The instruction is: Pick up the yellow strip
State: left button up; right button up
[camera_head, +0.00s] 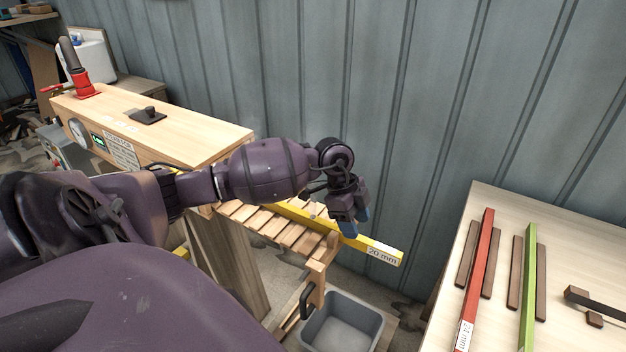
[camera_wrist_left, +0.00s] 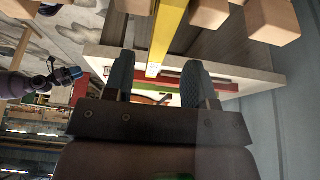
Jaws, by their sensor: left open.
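The yellow strip (camera_head: 384,250), labelled "20 mm", lies across the wooden slatted rack (camera_head: 272,226), and its near right end sticks out past the rack. My left gripper (camera_head: 355,221) is above the strip near that end, pointing down with its blue fingertips apart. In the left wrist view, the strip (camera_wrist_left: 170,32) runs from the top edge down to between the two fingertips (camera_wrist_left: 160,75). The gripper is open, and I cannot tell if either finger touches the strip. What seems to be my right gripper (camera_wrist_left: 64,75) shows small at the left of the wrist view, its jaws unclear.
A pale table (camera_head: 452,268) at right holds a red strip (camera_head: 477,270) labelled "24 mm", a green strip (camera_head: 528,280) and brown blocks. A grey bin (camera_head: 342,325) stands below the rack's end. A wooden steam box (camera_head: 160,130) is at left, and the corrugated wall is behind.

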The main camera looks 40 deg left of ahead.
pick_arm(q)
jog(key=x, duration=0.5)
jog(key=shift+c, duration=0.3)
grip_shut()
